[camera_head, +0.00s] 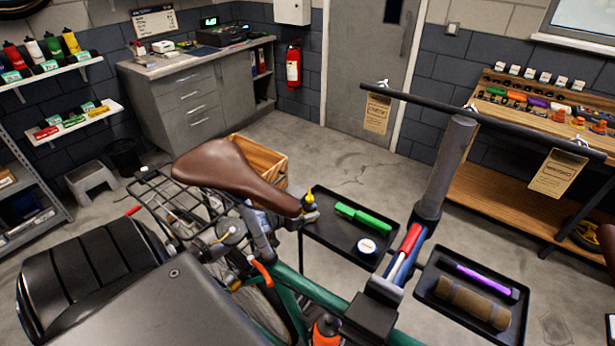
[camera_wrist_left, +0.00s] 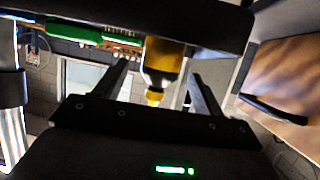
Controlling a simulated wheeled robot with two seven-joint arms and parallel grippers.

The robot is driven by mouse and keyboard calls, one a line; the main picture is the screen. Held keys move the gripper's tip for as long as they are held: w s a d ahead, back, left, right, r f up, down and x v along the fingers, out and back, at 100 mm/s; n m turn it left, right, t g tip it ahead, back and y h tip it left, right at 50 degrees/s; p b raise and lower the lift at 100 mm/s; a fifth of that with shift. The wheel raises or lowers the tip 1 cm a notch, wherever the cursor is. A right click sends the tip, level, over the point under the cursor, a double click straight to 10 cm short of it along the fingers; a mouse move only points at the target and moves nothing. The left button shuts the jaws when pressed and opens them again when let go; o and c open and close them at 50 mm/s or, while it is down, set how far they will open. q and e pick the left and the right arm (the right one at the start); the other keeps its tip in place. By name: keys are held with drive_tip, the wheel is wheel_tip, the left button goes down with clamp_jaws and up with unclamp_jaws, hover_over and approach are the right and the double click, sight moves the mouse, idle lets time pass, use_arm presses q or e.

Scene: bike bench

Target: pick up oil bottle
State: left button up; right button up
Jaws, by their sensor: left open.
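In the left wrist view, which is upside down, the oil bottle (camera_wrist_left: 162,62) shows amber with a yellow nozzle. My left gripper (camera_wrist_left: 158,72) is open, with one finger on each side of the bottle in that view. I cannot tell whether the fingers touch it. In the head view only a small part of my left gripper (camera_head: 304,216) shows beside the bottle, partly behind the saddle. My right gripper is not in view.
The black tray (camera_head: 325,232) also holds a green-handled tool (camera_head: 362,219) and a round blue-and-white tin (camera_head: 367,246). The saddle (camera_head: 235,172) and bike frame stand close on the left. A second tray (camera_head: 428,283) holds a purple tool and a brown roll.

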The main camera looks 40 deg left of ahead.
sight(313, 206)
use_arm(q)
drive_tip(key=shift+w+p, duration=0.35)
drive_tip(key=shift+w, duration=0.15)
drive_tip(key=p+x, duration=0.1)
drive_tip(key=x, duration=0.3)
drive_tip(key=shift+f, duration=0.25)
drive_tip(key=c, duration=1.1)
